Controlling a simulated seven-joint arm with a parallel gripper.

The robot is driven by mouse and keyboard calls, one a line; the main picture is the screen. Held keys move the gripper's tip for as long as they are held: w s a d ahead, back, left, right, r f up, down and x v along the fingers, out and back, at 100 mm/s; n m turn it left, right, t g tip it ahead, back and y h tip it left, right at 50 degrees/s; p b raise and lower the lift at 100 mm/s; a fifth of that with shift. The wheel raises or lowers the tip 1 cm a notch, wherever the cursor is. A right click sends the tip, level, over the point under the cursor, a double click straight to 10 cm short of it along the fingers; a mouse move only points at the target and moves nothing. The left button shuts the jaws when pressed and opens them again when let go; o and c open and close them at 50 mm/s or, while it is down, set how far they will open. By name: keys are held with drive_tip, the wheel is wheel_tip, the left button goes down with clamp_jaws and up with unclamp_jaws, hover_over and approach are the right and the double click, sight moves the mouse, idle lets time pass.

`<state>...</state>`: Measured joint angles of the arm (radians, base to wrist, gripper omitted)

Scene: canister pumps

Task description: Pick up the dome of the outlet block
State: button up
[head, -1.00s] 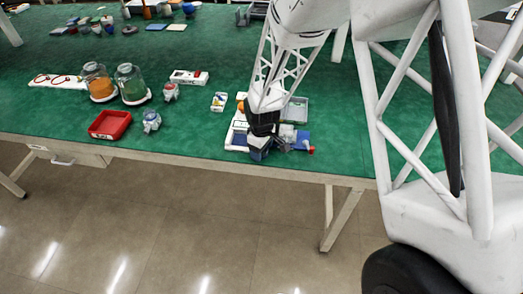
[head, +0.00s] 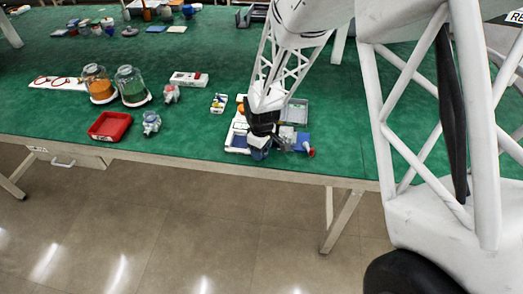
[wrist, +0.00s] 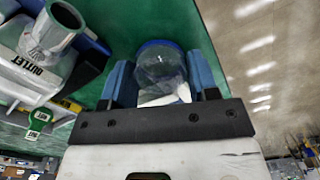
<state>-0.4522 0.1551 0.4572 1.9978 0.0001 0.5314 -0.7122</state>
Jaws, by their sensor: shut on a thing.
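The dome (wrist: 160,68) shows in the wrist view as a clear, rounded piece with a blue rim. It sits between the two blue fingers of my gripper (wrist: 161,82), which are shut on it. The outlet block (wrist: 30,68), marked "OUTLET" and with a grey pipe stub, is at the left of the wrist view, apart from the dome. In the head view my gripper (head: 260,148) is low at the table's front edge, and the dome cannot be made out clearly there.
A grey tray (head: 296,113) and a blue part with a red knob (head: 311,152) are close to my gripper. A red tray (head: 110,126), two jars (head: 131,86) and small pumps (head: 151,122) stand to the left.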

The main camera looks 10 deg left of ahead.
drive_tip(key=shift+r, duration=0.45)
wheel_tip(320, 180, up, 2)
drive_tip(key=shift+r, duration=0.1)
drive_tip(key=s+d, duration=0.3)
drive_tip(key=s, duration=0.4)
drive_tip(key=s+d+r, duration=0.1)
drive_tip(key=s+d, duration=0.2)
drive_tip(key=s, duration=0.4)
drive_tip(key=shift+s+d, duration=0.25)
drive_tip(key=shift+d, duration=0.15)
drive_tip(key=shift+w, duration=0.1)
drive_tip(key=w+r+m, duration=0.2)
drive_tip(key=w+r, duration=0.1)
drive_tip(key=w, duration=0.8)
drive_tip(key=w+d+r+m, duration=0.1)
drive_tip(key=w+r, duration=0.3)
drive_tip(key=w, duration=0.7)
drive_tip(key=shift+w+r+m, duration=0.15)
drive_tip(key=shift+r+m, duration=0.15)
drive_tip(key=shift+m, duration=0.4)
drive_tip(key=shift+f, duration=0.15)
drive_tip(key=shift+f, duration=3)
drive_tip(key=shift+f, duration=0.2)
